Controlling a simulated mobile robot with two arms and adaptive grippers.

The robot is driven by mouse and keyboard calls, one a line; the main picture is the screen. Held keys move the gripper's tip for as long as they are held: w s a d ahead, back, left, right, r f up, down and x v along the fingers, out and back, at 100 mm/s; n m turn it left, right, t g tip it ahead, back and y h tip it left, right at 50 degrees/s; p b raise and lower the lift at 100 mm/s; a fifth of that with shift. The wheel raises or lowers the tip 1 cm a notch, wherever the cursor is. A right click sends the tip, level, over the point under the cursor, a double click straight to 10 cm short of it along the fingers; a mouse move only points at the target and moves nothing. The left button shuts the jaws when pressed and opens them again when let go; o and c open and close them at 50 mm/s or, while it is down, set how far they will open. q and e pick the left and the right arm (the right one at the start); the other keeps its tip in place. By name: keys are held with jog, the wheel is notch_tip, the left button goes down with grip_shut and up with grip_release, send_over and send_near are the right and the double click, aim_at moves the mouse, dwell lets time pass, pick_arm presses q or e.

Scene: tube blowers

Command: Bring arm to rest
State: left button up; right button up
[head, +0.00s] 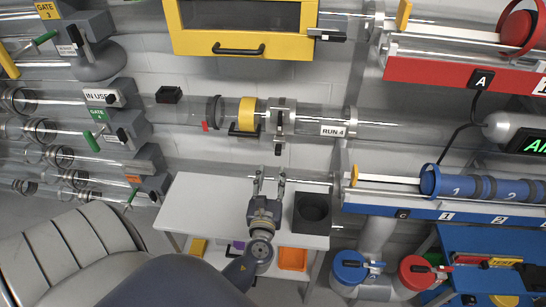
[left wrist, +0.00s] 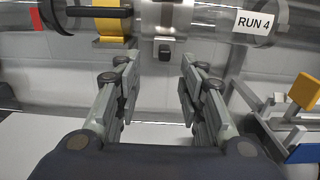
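My left gripper (head: 269,180) is over the white table (head: 207,192), below the clear tube marked RUN 4 (head: 333,131). It is open and empty, its fingers pointing toward the tube and wall. In the left wrist view its two fingers (left wrist: 158,85) stand well apart with nothing between them. A small black knob under a metal collar (left wrist: 164,52) shows beyond the gap, apart from the fingers. My left arm (head: 170,280) comes in from the bottom left. My right gripper is not in view.
A black open box (head: 312,213) stands on the table right of the gripper. The yellow-framed cabinet (head: 240,48) hangs above. Gate tubes (head: 60,130) line the left. The blue rail C (head: 430,210) and red rail A (head: 440,72) lie right. An orange bin (head: 292,259) sits under the table.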

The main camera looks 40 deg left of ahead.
pick_arm(q)
jog(key=shift+s+d, duration=0.2)
jog(key=shift+s, duration=0.2)
